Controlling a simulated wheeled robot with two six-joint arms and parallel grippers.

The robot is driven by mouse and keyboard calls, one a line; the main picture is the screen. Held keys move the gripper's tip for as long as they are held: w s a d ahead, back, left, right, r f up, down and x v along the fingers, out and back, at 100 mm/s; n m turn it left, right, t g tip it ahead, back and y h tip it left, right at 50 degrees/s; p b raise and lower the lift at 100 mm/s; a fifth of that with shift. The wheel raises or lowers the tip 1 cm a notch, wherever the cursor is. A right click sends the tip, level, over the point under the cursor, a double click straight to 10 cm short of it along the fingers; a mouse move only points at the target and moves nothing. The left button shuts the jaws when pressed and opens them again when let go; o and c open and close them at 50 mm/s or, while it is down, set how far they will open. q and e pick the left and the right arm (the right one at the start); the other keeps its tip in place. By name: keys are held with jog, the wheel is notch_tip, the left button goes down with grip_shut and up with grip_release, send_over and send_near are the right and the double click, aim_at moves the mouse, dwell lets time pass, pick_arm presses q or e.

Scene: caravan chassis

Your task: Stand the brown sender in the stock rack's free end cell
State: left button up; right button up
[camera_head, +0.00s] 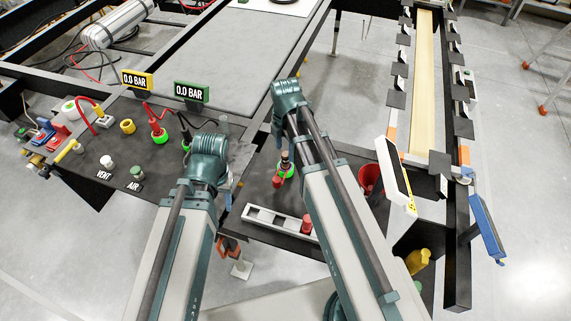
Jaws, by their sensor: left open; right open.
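The white stock rack (258,227) lies on the dark panel between my two arms. It has a row of cells; a red piece (306,224) stands near its right end, and my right arm covers the area beyond. A small dark, brownish piece (285,158) stands upright in a green ring (287,173); I cannot tell for sure that it is the brown sender. A red piece (277,182) is beside it. Grey parts of my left gripper (238,158) show beside its arm, apart from the rack, holding nothing visible. My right gripper is hidden behind its arm.
Red and black plugs with cables (159,136) stand on the panel at left, behind the VENT and AIR buttons (136,172). Yellow and green 0.0 BAR signs (191,92) stand at its back edge. A red cup (370,179) and a tilted white display (395,172) are right of my arm.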

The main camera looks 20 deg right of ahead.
aim_at(285, 154)
pick_arm(q)
notch_tip(285, 154, down, 5)
jog(key=b, duration=0.4)
pick_arm(e)
notch_tip(285, 154, down, 5)
jog(key=shift+w, duration=0.15)
pick_arm(q)
jog(key=shift+r, duration=0.15)
pick_arm(e)
jog(key=shift+r, duration=0.1)
grip_shut()
